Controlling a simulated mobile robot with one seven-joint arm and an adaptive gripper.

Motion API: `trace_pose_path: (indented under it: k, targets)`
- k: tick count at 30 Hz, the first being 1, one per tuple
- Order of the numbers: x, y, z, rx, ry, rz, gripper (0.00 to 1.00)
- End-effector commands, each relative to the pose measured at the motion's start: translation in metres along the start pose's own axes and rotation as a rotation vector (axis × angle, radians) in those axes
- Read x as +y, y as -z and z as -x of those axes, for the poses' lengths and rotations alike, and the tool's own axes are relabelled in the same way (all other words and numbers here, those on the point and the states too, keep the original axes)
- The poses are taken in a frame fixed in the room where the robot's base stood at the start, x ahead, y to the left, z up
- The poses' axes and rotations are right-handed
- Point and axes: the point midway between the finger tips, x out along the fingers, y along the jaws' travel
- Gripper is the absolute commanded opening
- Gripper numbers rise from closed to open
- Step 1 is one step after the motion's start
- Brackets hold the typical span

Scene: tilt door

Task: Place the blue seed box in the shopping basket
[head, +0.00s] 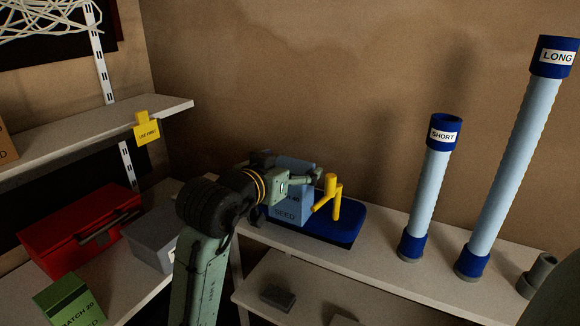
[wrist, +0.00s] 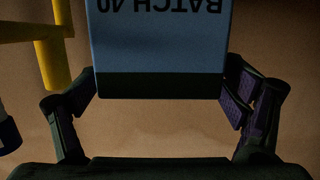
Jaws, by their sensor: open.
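The blue seed box (head: 288,210), marked SEED, stands upright on the right shelf. In the wrist view the box (wrist: 160,45) shows upside-down BATCH 40 lettering and a dark band. My gripper (head: 300,183) is open at the upper part of the box. In the wrist view its fingers (wrist: 160,98) flank the box; firm contact cannot be told. My arm hides the box's left side.
Two light-blue tubes marked SHORT (head: 430,185) and LONG (head: 515,160) stand to the right on the shelf (head: 385,280). A red case (head: 80,228), a grey box (head: 152,240) and a green box (head: 68,302) are at left. A yellow tag (head: 147,129) hangs on the upper shelf edge.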

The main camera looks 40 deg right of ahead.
Motion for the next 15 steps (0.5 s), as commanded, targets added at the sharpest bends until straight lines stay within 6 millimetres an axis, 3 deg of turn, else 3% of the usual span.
trace_pose_path:
  k: [5, 15]
  targets:
    - [0.000, 0.004, 0.011, 0.003, 0.002, -0.003, 0.91]
    - [-0.001, 0.004, 0.084, 0.004, 0.004, -0.003, 0.91]
